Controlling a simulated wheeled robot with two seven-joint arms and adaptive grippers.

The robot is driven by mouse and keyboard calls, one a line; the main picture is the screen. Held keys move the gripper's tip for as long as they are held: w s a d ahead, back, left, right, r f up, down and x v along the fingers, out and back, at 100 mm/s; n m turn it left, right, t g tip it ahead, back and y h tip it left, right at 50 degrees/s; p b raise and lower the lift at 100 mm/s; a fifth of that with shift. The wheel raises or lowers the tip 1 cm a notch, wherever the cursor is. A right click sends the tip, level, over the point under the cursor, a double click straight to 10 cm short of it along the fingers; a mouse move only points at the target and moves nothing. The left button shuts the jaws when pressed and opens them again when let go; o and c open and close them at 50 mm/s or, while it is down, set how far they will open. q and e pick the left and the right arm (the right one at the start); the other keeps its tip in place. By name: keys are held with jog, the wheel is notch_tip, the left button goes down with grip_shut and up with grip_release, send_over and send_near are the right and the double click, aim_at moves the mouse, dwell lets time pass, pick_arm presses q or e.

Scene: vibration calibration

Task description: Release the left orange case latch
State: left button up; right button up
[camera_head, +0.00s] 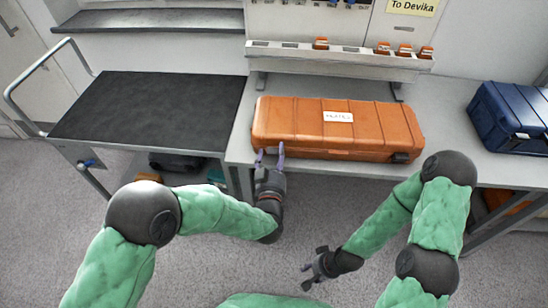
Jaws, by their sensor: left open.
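The orange case (370,127) lies closed on the grey bench, with a white label (338,117) on its lid. A dark latch (401,157) shows at the right end of its front side. The left latch cannot be made out; my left gripper covers that part of the front. My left gripper (270,153) is open, with its two purple-grey fingers pointing up at the case's front left edge. I cannot tell whether they touch it. My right gripper (306,277) is low over the floor, away from the case, with its fingers apart and nothing between them.
A black-topped cart (150,108) stands left of the bench (440,110). A dark blue case (510,118) sits at the bench's right end. A rail (335,60) with several small orange items runs behind the orange case. Open floor lies in front.

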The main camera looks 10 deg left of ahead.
pick_arm(q)
jog(key=c, duration=1.2)
jog(key=shift+r, duration=0.1)
jog(key=t, duration=0.3)
jog(key=shift+f, duration=0.4)
jog(key=shift+s+t, duration=0.15)
jog(key=shift+t, duration=0.55)
